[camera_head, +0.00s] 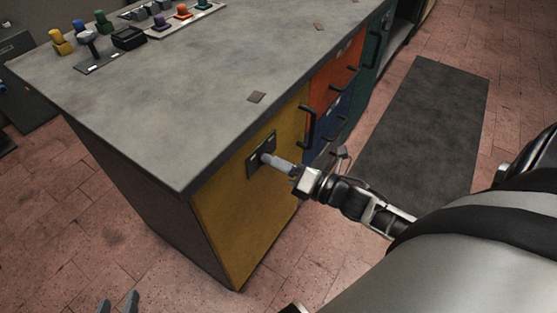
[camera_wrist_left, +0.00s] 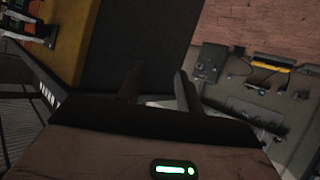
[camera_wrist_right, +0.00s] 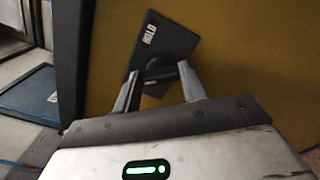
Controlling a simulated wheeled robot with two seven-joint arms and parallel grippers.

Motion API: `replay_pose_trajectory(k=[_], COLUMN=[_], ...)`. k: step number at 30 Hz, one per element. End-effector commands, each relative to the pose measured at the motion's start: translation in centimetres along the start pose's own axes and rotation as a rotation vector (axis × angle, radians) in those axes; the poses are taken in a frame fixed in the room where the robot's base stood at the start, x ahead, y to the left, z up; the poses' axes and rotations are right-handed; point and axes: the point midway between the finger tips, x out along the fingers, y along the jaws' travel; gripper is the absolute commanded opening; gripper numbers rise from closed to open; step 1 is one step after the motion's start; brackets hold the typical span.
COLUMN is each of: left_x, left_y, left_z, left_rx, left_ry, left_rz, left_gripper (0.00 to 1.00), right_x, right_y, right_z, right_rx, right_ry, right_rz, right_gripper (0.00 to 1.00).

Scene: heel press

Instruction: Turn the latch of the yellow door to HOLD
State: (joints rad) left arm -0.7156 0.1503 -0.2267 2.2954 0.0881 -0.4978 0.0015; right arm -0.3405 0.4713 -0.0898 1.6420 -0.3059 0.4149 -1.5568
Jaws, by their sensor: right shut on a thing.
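The yellow door (camera_head: 232,222) is on the near end of the cabinet's front and looks closed. A dark latch plate (camera_head: 254,163) is set high on it; in the right wrist view the plate (camera_wrist_right: 178,40) carries a white HOLD label (camera_wrist_right: 149,33). My right gripper (camera_head: 266,158) reaches in from the right, its fingers on both sides of the dark latch knob (camera_wrist_right: 159,68) and shut on it. The fingers partly hide the knob, so its exact angle is unclear. My left gripper (camera_head: 117,303) is open and empty, low at the bottom left, away from the door.
The grey countertop (camera_head: 190,100) overhangs the door and holds several coloured knobs at the back left. Orange (camera_head: 327,83), blue and green fronts with black handles (camera_head: 308,125) continue to the right. A dark mat (camera_head: 425,120) lies on the brick floor.

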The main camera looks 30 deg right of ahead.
Motion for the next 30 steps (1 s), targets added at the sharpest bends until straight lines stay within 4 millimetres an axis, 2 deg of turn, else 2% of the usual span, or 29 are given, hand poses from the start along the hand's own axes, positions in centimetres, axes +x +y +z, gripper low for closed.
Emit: replay_pose_trajectory(k=[3,9,30], left_x=[-0.7,-1.2,-1.4], left_y=[-0.1,0.0,0.2], left_z=[-0.9,-1.4,-2.4], left_rx=[0.001,-0.004,-0.021], left_ry=[0.015,0.007,-0.021], left_rz=[-0.007,-0.007,-0.009], left_gripper=[0.36,0.36,0.36], right_x=[0.0,0.0,0.0], right_y=[0.1,0.1,-0.1], right_z=[0.2,0.2,0.1], right_rx=[0.086,0.269,0.934], right_ry=[0.0,-0.001,0.0], right_rz=[0.0,-0.001,0.0], right_gripper=[0.19,0.19,0.19])
